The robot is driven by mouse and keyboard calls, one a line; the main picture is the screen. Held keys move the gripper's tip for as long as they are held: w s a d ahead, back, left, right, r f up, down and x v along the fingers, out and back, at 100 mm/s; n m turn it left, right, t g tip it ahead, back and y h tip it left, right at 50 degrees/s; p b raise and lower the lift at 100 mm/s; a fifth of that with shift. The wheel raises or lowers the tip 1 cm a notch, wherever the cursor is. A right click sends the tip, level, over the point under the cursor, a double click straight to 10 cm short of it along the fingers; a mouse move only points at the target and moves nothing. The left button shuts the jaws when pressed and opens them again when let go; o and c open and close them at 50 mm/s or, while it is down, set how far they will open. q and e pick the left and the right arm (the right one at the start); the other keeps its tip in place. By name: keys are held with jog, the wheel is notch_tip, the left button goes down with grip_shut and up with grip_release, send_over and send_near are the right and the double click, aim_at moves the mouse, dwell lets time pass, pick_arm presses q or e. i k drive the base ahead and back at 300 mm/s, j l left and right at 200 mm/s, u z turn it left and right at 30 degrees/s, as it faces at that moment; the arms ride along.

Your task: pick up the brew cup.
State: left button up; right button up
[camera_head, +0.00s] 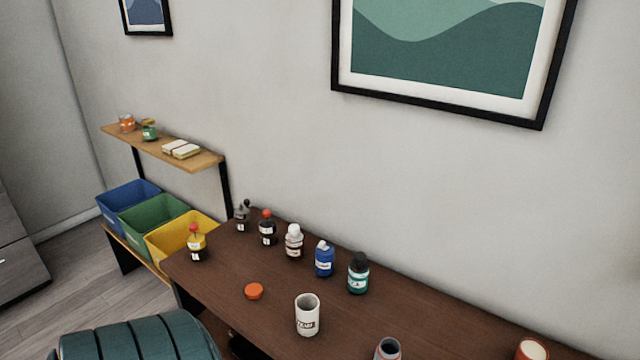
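A white open-topped cup (308,315) stands upright on the dark brown table, with a dark lettered label that I cannot read surely. It may be the brew cup. An orange round lid (254,291) lies to its left, apart from it. An orange-red container (531,349) with a pale rim is partly cut off at the lower right. Neither of my grippers is in view.
Several bottles stand along the table's wall side, including a blue one (324,259) and a dark green one (358,273). A yellow bin (180,240) is left of the table. A teal ribbed rounded thing (140,342) fills the lower left.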

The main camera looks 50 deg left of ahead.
aim_at(307, 305)
jog(key=i, duration=0.3)
jog(key=u, duration=1.95)
